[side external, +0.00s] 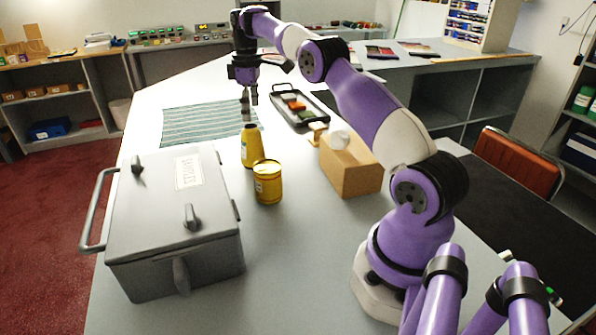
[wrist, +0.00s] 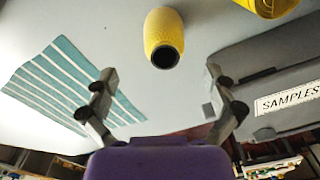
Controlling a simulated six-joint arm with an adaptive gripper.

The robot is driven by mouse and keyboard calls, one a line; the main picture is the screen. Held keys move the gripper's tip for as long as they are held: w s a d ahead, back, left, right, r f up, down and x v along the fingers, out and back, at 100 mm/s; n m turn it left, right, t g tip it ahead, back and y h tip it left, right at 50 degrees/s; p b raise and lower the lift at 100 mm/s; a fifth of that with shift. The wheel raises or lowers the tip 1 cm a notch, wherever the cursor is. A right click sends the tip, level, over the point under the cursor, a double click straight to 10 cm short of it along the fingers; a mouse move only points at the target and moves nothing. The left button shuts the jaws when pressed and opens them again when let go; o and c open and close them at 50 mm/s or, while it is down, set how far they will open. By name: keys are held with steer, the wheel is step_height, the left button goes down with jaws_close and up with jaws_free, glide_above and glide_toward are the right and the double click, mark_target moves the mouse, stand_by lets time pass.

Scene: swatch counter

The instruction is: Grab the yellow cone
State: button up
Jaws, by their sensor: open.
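The yellow cone (side external: 251,146) stands upright on the counter in the side external view, between the grey box and the tissue box, with a yellow can just in front of it. In the wrist view the cone (wrist: 164,38) shows at the top centre, its dark open top facing the camera. My gripper (side external: 249,101) hangs above the counter, a little above and beyond the cone. In the wrist view my gripper (wrist: 162,82) has its two fingers spread wide, with nothing between them. The cone lies past the fingertips and is not touched.
A yellow can (side external: 267,182) stands close to the cone. A grey box labelled SAMPLES (side external: 150,240) is at left, and a tissue box (side external: 350,168) is at right. A striped cloth (side external: 200,124) and a dark tray (side external: 318,123) lie behind.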

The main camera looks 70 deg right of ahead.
mark_target(253, 141)
steer(key=f, duration=0.8)
steer(key=shift+a+f, duration=0.3)
steer(key=shift+f, duration=0.05)
steer(key=c, duration=1.3)
